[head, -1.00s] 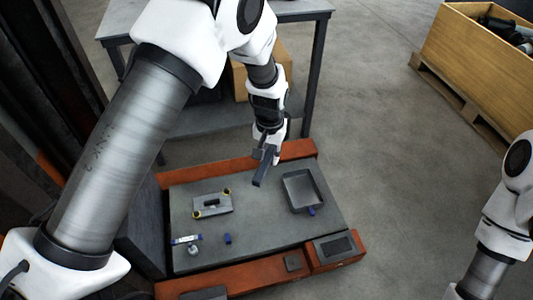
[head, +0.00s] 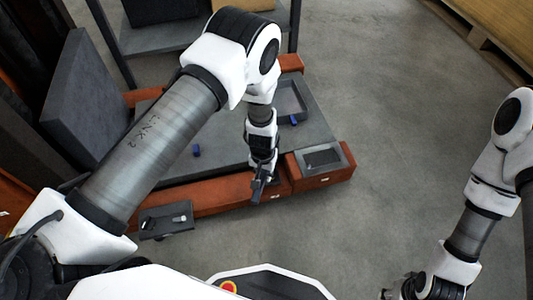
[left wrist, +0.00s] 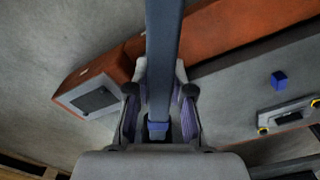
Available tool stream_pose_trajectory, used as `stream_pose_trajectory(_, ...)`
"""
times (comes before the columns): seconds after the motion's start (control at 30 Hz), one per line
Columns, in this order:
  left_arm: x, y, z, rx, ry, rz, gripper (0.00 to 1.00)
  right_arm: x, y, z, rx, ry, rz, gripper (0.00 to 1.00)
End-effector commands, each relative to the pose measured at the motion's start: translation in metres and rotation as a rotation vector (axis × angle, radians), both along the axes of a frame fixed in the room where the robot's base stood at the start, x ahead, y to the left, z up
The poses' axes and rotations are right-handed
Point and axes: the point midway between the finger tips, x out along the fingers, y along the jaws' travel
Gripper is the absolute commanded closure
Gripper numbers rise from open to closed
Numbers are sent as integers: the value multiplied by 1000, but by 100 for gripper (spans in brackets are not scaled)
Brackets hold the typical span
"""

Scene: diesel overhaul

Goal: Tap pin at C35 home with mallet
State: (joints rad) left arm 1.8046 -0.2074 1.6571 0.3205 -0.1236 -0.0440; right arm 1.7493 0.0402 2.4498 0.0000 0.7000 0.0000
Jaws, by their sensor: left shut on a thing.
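My left gripper (head: 258,190) hangs just by the front orange edge of the low platform. In the left wrist view its fingers (left wrist: 158,118) are shut on a long blue-grey bar (left wrist: 164,50) with a blue end; it may be the mallet, but no head shows. A flat plate with yellow rings (left wrist: 288,114) shows at the right of the left wrist view, apart from the gripper. My arm hides it in the head view. I cannot make out a pin or the C35 mark. My right gripper (head: 402,292) is at the bottom edge, partly cut off.
A blue block (head: 196,150) lies on the grey platform (head: 228,152). A grey tray (head: 290,101) stands at its back right, and an orange box with a dark recess (head: 322,158) at its front right corner. A small dark tray (head: 167,221) is at front left. Floor at right is clear.

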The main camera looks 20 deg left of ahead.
Motion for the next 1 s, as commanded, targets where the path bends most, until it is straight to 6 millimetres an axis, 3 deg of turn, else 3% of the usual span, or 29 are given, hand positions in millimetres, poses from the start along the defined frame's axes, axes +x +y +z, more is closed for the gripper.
stream_pose_trajectory(0.03, -4, 0, -16, 0, -2, 0, 100, 0, 0, -12, 0, -1, 0, 60)
stream_pose_trajectory(0.27, -8, 0, -35, 0, -6, 0, 100, 1, 0, -26, 0, -1, 0, 60)
stream_pose_trajectory(0.63, -8, 0, -106, 0, -6, -1, 100, 0, 0, -103, 0, 0, 0, 60)
stream_pose_trajectory(0.9, -9, 0, -139, -1, -5, 0, 100, 1, 0, -139, 0, -3, -3, 60)
stream_pose_trajectory(0.97, -8, 0, -141, -1, -6, 0, 100, 1, 0, -141, -1, -4, -5, 60)
stream_pose_trajectory(1.0, -8, 0, -120, -1, -6, 0, 100, 1, 0, -120, -1, -2, -4, 60)
